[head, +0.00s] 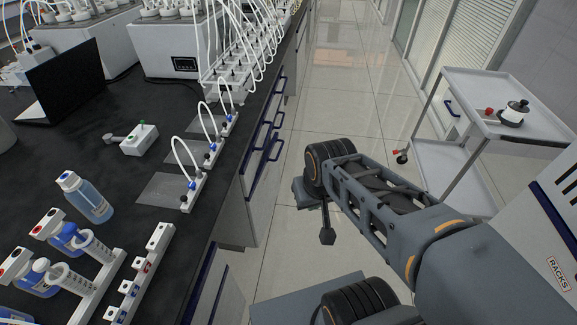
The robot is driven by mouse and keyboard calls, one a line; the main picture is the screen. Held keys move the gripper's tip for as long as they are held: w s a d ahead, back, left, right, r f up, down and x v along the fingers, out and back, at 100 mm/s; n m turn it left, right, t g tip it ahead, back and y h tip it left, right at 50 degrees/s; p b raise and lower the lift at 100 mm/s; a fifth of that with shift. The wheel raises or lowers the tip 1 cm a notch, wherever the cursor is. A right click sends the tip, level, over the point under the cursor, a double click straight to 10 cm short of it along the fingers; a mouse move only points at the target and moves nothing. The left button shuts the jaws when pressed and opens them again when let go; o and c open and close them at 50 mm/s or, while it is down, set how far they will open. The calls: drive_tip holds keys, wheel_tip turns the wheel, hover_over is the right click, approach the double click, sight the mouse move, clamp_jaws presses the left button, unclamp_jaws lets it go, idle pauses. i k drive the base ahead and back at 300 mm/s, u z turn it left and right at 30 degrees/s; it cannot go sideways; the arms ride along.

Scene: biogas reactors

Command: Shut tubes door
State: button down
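No door labelled for tubes can be made out. Under the black bench, a white front with dark blue edging (222,287) shows at the lower middle, partly cut off by the frame. I cannot tell whether it is an open door. Farther along, white cabinet fronts with blue handles (268,160) line the bench. My gripper (316,212) is at the end of my arm, over the floor to the right of these fronts and apart from them. Its fingers are seen partly from above, and their gap is unclear. Nothing is visible in it.
The black bench (115,165) holds bottles, tube racks and a laptop (68,80). A white trolley (480,120) with a small pot (513,113) stands at the right. A panel marked "RACKS" (545,235) is at the right edge. The tiled aisle floor (345,85) ahead is clear.

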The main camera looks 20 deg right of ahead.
sight(261, 202)
drive_tip(key=u, duration=0.15)
drive_tip(key=k, duration=0.4)
drive_tip(key=z, duration=1.05)
drive_tip(key=i, duration=1.5)
drive_tip(key=u, duration=1.15)
drive_tip(key=i, duration=0.4)
drive_tip(key=u, duration=0.5)
